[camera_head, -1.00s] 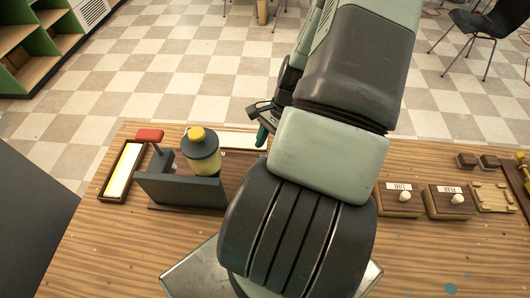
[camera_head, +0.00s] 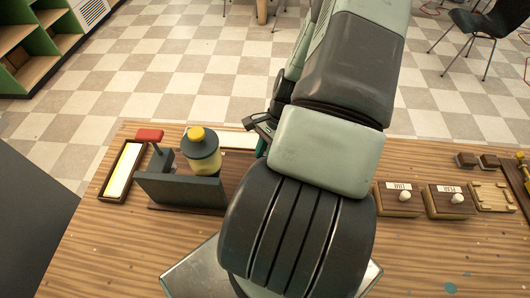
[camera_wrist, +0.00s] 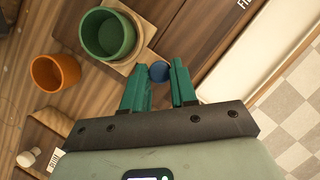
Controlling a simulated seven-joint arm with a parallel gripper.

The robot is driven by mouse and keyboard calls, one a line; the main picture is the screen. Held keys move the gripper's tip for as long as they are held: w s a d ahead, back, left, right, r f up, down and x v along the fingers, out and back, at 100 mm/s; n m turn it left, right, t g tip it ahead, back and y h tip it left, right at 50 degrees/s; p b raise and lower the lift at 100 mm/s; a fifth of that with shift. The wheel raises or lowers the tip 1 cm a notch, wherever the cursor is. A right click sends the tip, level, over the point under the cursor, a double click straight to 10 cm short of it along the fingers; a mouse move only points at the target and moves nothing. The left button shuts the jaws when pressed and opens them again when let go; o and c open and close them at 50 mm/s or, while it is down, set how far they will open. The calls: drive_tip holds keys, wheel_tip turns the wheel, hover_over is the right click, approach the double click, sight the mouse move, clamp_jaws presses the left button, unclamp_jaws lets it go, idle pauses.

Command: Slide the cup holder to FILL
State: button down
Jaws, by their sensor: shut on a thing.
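The cup holder (camera_wrist: 146,32) is a pale wooden square in the wrist view, with a green cup (camera_wrist: 108,36) standing on it. A blue knob (camera_wrist: 159,71) is at its near edge. My gripper (camera_wrist: 157,78) is shut on the blue knob, with one green finger on each side. A partly cut-off label starting "FI" (camera_wrist: 243,4) lies on the dark board at the top right, apart from the holder. In the head view my gripper (camera_head: 262,128) shows only in part behind my arm, and the holder and green cup are hidden.
An orange cup (camera_wrist: 55,74) stands left of the green cup. In the head view, a yellow-capped bottle (camera_head: 203,155) and a red-topped lever (camera_head: 149,135) stand at the left. Labelled blocks with white knobs (camera_head: 403,197) (camera_head: 457,198) are at the right.

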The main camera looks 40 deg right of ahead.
drive_tip(key=w+a, duration=0.9)
drive_tip(key=shift+w+a, duration=0.1)
drive_tip(key=c, duration=0.9)
unclamp_jaws()
drive_tip(key=v, duration=1)
drive_tip(key=shift+d+r, duration=0.25)
drive_tip(key=shift+r, duration=0.1)
